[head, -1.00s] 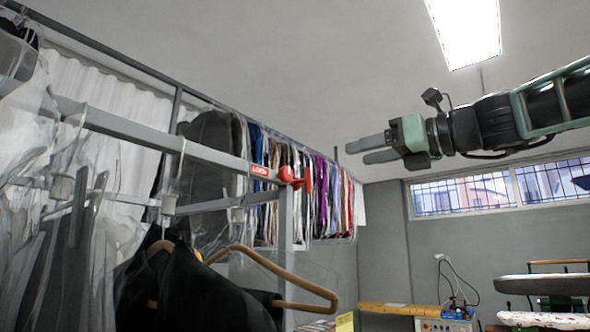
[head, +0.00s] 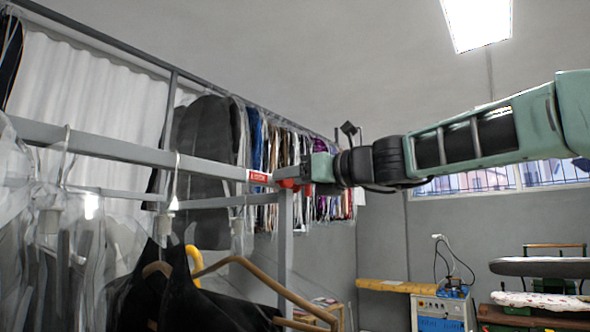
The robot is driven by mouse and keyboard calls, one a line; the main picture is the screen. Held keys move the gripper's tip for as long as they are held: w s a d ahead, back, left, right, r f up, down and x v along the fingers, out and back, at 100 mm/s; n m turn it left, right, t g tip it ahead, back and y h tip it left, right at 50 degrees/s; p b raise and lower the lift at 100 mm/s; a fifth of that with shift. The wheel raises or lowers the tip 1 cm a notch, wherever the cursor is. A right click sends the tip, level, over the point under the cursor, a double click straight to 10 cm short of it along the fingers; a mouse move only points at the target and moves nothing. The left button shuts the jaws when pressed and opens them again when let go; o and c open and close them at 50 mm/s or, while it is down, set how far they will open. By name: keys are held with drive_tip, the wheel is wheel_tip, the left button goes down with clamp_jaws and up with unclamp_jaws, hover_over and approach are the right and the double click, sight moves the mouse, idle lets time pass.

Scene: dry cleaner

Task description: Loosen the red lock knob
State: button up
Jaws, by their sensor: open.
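The red lock knob (head: 288,184) sits at the right end of the grey horizontal rail (head: 140,152), by the top of a grey upright post. Only part of it shows, as my gripper covers the rest. A small red label (head: 258,177) is on the rail just left of the knob. My gripper (head: 284,171) is open, with its fingers pointing left at the knob and overlapping it in the head view. I cannot tell whether the fingers touch the knob or are on both sides of it.
Bagged clothes and a dark jacket on a wooden hanger (head: 255,270) hang below the rail. A long row of garments (head: 325,200) hangs behind. An ironing board (head: 545,267) and a blue-fronted machine (head: 440,312) stand at the lower right. The space below my arm looks clear.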

drive_tip(key=shift+w+a, duration=0.1)
drive_tip(key=shift+a, duration=0.05)
drive_tip(key=shift+c, duration=0.3)
drive_tip(key=c, duration=0.9)
drive_tip(key=shift+a+f+n+b, duration=0.15)
drive_tip(key=shift+n+b, duration=2.25)
drive_tip(key=shift+n, duration=2)
drive_tip(key=shift+d+f+n+b, duration=0.1)
drive_tip(key=shift+n+b, duration=2.3)
drive_tip(key=shift+n, duration=2)
drive_tip(key=shift+a, duration=0.1)
